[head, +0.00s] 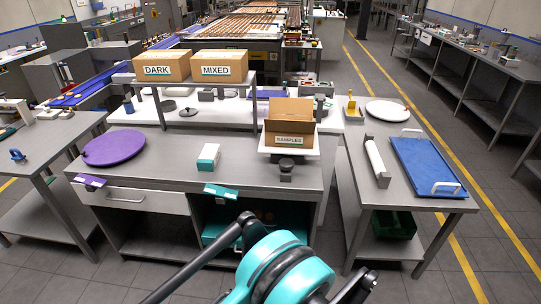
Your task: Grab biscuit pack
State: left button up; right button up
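A teal-and-white box (208,157), which looks like the biscuit pack, stands on the grey counter (170,180) near its middle. A blue tray (428,166) with pale handles lies on the right-hand table. Parts of my own arms, dark links and a large teal joint, show at the bottom middle, in front of the counter. I can make out no gripper fingers, so neither gripper is in view. Nothing of mine touches the box.
A purple round plate (114,147) lies at the counter's left. An open SAMPLES carton (289,122) stands on a white platform at its right. DARK (162,66) and MIXED (219,66) cartons sit on a shelf behind. A white roll (376,160) lies beside the tray.

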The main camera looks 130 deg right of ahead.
aim_at(207, 161)
jog(key=z, duration=3.85)
jog(key=i+z, duration=0.15)
jog(key=z, duration=0.45)
jog(key=i+j+z, duration=0.3)
jog(key=i, duration=0.3)
jog(key=i+j+z, duration=0.35)
jog(key=i+j, duration=0.7)
